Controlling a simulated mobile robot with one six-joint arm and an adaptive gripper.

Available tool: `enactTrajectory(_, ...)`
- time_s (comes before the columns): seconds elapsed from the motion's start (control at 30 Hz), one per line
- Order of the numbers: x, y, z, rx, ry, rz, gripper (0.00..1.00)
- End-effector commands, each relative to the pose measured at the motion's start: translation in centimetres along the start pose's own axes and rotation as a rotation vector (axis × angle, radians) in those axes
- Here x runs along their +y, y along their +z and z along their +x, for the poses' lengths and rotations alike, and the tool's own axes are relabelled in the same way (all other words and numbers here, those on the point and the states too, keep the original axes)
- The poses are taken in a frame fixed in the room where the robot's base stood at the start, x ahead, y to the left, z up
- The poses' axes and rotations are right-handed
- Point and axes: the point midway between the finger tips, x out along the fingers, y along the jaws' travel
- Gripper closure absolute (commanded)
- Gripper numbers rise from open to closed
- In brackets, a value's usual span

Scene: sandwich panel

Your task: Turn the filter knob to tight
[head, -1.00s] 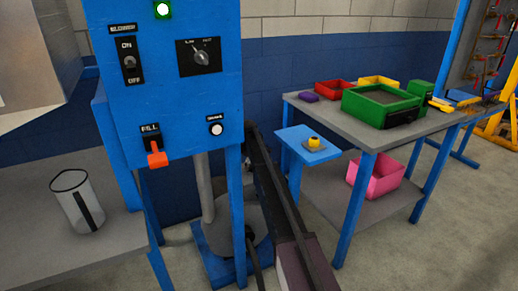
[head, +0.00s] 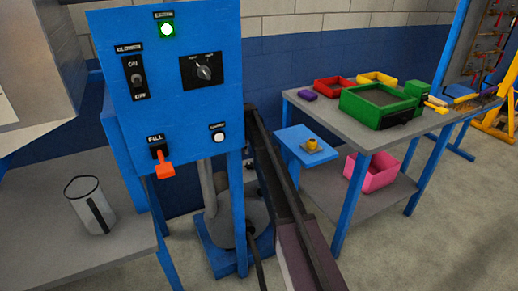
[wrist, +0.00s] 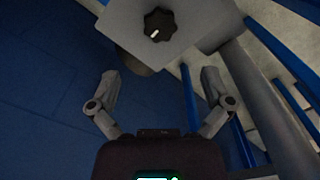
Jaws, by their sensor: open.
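A black knob (wrist: 158,24) with a white mark sits on a grey plate (wrist: 188,30) at the top of the wrist view. The mark is on the lower left part of the knob. My gripper (wrist: 160,76) is open and empty; its two fingers are spread below the knob in the picture, apart from it. In the head view, a dark dial (head: 204,72) sits on a black plate on the blue panel (head: 190,110). Its labels are too small to read surely. I cannot tell whether both views show the same knob. My gripper cannot be made out in the head view.
A clear cup (head: 90,205) stands at left. A grey table (head: 335,115) with coloured bins stands at right.

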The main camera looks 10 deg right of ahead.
Motion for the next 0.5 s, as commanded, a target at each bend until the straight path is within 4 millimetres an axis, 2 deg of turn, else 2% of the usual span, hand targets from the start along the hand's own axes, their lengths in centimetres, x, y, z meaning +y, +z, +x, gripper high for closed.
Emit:
enactTrajectory(0.03,0.0,0.0,-0.9,0.000,0.000,0.000,0.00)
enactTrajectory(0.5,0.0,0.0,-4.8,0.000,0.000,0.000,0.00)
